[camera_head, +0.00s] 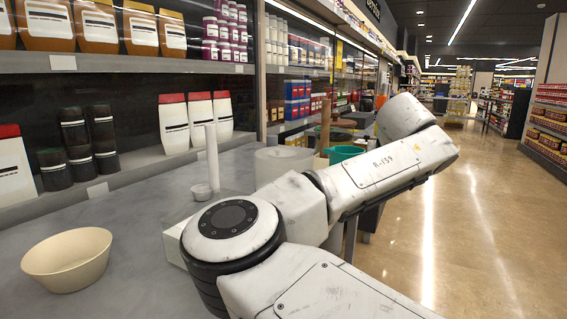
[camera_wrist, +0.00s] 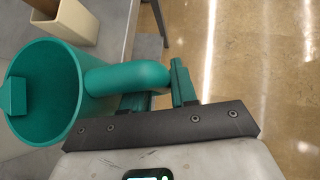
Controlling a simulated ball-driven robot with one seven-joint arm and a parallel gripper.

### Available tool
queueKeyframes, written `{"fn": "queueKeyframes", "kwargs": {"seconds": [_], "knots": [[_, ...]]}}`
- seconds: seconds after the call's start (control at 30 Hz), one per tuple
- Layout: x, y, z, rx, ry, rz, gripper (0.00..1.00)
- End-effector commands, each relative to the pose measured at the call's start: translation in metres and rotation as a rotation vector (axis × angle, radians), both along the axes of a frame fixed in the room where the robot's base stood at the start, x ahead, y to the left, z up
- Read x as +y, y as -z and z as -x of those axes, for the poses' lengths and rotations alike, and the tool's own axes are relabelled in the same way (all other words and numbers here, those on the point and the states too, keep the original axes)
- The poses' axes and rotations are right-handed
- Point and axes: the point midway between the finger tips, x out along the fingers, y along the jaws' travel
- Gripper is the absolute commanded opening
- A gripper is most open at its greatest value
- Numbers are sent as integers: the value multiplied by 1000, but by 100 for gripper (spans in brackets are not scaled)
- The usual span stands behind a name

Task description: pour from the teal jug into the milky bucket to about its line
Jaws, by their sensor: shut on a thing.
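The teal jug (camera_wrist: 20,118) fills the left of the wrist view, its mouth facing the camera and its handle (camera_wrist: 125,77) pointing right. My gripper (camera_wrist: 157,92) is shut on this handle. No liquid can be made out inside the jug. In the head view a piece of the teal jug (camera_head: 343,153) shows behind my arm, which hides the gripper. The milky bucket (camera_head: 282,160) stands on the grey counter left of the jug, partly hidden by my arm. Its line and any contents cannot be made out.
A cream bowl (camera_head: 68,260) sits at the counter's front left. A white upright item (camera_head: 212,158) with a small cup stands left of the bucket. A beige box (camera_wrist: 72,20) lies beyond the jug. Stocked shelves (camera_head: 130,62) line the back; open floor (camera_head: 450,240) lies right.

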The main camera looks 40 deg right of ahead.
Motion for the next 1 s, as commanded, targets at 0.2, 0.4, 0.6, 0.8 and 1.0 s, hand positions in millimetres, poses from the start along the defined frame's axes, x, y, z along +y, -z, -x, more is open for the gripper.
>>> {"fn": "queueKeyframes", "kwargs": {"seconds": [0.2,0.4,0.6,0.8,1.0], "knots": [[0,-2,0,-3,0,2,0],[-5,-13,-5,-2,-6,2,0],[-16,-32,-17,0,-30,2,0],[-26,-44,-29,0,-64,0,0],[-34,-50,-39,-2,-100,-2,0]]}}
